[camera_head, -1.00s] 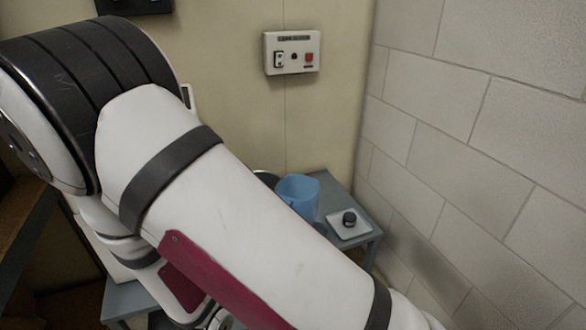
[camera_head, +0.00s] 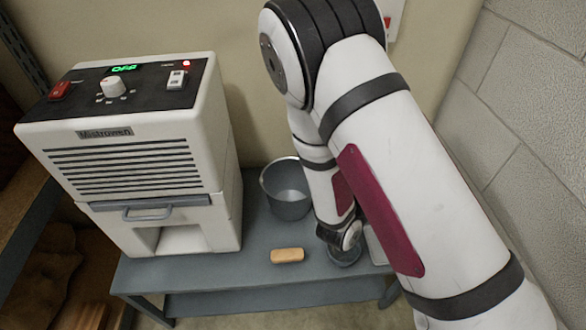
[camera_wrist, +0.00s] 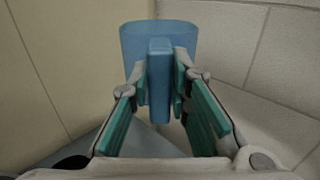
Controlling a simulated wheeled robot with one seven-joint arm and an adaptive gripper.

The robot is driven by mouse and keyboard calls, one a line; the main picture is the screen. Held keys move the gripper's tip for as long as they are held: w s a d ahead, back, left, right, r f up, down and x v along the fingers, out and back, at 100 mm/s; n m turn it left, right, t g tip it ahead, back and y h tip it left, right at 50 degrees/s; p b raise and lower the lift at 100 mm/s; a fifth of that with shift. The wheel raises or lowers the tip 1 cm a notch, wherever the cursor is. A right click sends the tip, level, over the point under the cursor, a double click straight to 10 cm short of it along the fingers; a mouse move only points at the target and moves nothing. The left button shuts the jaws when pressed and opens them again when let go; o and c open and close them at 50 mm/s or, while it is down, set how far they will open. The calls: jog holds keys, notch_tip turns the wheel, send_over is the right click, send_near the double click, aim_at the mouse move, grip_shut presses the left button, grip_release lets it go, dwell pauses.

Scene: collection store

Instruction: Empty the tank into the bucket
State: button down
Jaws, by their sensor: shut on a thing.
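The grey metal bucket (camera_head: 286,192) stands upright at the back of the blue-grey table, right of a white dehumidifier (camera_head: 130,150). Its visible inside looks empty. A grey handle (camera_head: 150,210) crosses the front of the machine above an open recess; I cannot tell whether a tank is inside. In the wrist view, my gripper (camera_wrist: 161,78) is shut on the upright handle of a blue jug (camera_wrist: 132,42), with teal pads on both sides. The jug's contents are hidden. In the head view my arm covers most of the gripper and jug, right of the bucket.
A tan block (camera_head: 287,255) lies on the table (camera_head: 225,272) in front of the bucket. The machine's display (camera_head: 124,69) reads OFF and a small red light shows. A block wall (camera_head: 520,120) closes the right side. Shelving stands at the left.

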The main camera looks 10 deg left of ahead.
jog(key=a+f+n+t+y+p, duration=0.2)
jog(key=a+f+n+y+p, duration=0.7)
jog(key=y, duration=0.5)
jog(key=shift+a+f+p, duration=0.25)
jog(key=shift+p, duration=0.25)
jog(key=shift+s+a+n, duration=0.1)
jog(key=shift+s+n, duration=0.05)
jog(key=shift+n, duration=0.25)
jog(key=s+a+n+b, duration=0.2)
jog(key=a+n+b, duration=0.5)
jog(key=n+b, duration=0.3)
jog(key=shift+s+a+r+n+y, duration=0.2)
jog(key=shift+a+r+n+y, duration=0.15)
jog(key=shift+n, duration=1.95)
